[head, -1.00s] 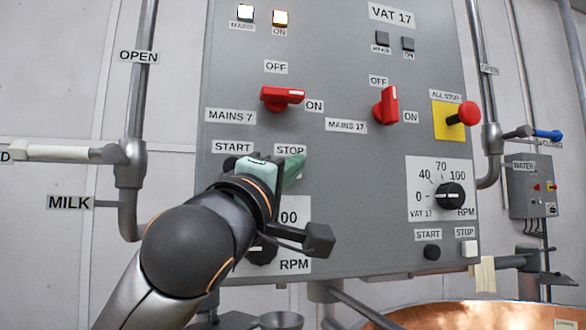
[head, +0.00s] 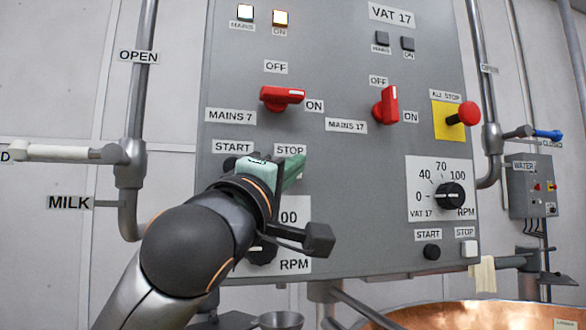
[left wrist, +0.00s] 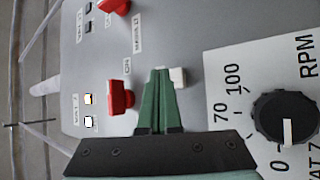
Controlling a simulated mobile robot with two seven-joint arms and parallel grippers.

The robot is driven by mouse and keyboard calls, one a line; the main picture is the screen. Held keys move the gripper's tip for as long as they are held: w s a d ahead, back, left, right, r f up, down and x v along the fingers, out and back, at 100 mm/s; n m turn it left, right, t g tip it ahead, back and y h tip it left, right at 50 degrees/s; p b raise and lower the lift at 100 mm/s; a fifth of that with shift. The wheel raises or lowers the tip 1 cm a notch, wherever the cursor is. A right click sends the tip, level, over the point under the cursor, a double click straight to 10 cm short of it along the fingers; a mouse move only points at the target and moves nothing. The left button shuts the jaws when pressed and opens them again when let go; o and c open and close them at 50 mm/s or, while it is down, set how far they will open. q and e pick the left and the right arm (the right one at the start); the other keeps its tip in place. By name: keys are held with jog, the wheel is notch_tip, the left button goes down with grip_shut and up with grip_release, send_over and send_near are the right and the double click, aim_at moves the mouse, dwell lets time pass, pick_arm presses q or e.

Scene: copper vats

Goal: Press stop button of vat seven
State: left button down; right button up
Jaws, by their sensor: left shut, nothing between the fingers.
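The grey control panel (head: 330,200) carries the vat 7 controls on its left side. The STOP label (head: 290,149) sits just above my left gripper (head: 296,168), whose green fingers are shut and empty and point at the panel. The lit MAINS lamp (head: 245,14) and ON lamp (head: 280,18) are at the panel's top left.
The red MAINS 7 switch (head: 282,97) is above my gripper. The vat 7 RPM knob (left wrist: 285,118) is close to the white button. To the right are the vat 17 switch (head: 387,105), red all-stop button (head: 467,114) and vat 17 stop button (head: 468,249). A copper vat (head: 480,314) is below.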

pick_arm(q)
jog(key=shift+w, duration=0.1)
dwell(0.3)
jog(key=shift+w+a, duration=0.1)
jog(key=shift+w, duration=0.25)
jog(key=shift+w+a+p, duration=0.2)
jog(key=shift+w+p, duration=0.1)
jog(key=shift+w, duration=0.2)
dwell(0.7)
dwell(0.3)
jog(key=shift+s+d+b, duration=0.25)
jog(key=shift+s+b, duration=0.15)
jog(key=shift+s, duration=0.5)
jog(key=s, duration=0.1)
jog(key=s+d+b, duration=0.1)
jog(key=s, duration=0.2)
jog(key=shift+s+d+b, duration=0.3)
jog(key=shift+s, duration=0.1)
